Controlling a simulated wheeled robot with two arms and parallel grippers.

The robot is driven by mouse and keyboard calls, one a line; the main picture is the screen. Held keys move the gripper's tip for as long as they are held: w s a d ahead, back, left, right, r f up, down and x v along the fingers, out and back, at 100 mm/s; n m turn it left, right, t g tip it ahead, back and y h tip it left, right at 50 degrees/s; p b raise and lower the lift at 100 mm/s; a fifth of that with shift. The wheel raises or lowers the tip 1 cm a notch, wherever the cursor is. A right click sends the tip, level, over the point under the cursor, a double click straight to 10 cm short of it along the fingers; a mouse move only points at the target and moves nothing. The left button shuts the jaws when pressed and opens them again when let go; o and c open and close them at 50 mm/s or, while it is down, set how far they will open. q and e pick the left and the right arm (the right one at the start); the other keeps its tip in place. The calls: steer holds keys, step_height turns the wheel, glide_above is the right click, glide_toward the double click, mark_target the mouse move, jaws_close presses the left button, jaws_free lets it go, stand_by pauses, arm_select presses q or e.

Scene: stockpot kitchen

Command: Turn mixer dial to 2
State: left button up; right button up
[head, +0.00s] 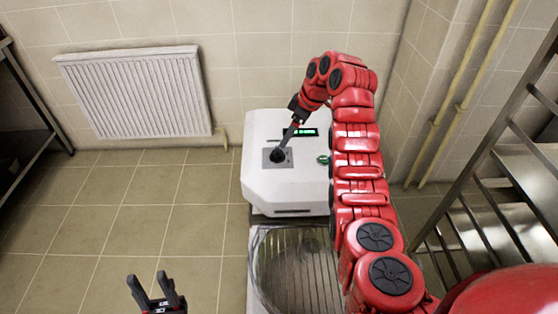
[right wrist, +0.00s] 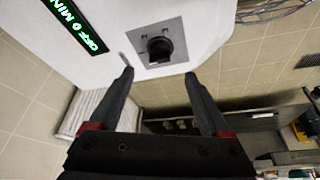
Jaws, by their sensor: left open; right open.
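The mixer (head: 295,190) is a white box-shaped machine near the wall, with a grey square plate on top that carries a dark dial (right wrist: 160,49). In the right wrist view the dial is a round black knob just beyond my right fingertips. My right gripper (right wrist: 158,76) is open, its two fingers apart and nothing between them. In the head view that gripper reaches over the plate and partly hides the dial. A display (right wrist: 73,23) beside the plate shows green text that seems to read OFF and 0 MIN. My left gripper (head: 156,292) is open and empty at the bottom left.
A green button (head: 323,160) is on the mixer's right side. A radiator (head: 135,95) hangs on the wall. A metal rack (head: 520,200) stands at the right. The tiled floor at left is clear.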

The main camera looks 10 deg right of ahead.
mark_target(279, 150)
steer(key=x, duration=0.8)
steer(key=shift+f, duration=0.3)
steer(key=shift+c, duration=0.3)
jaws_close()
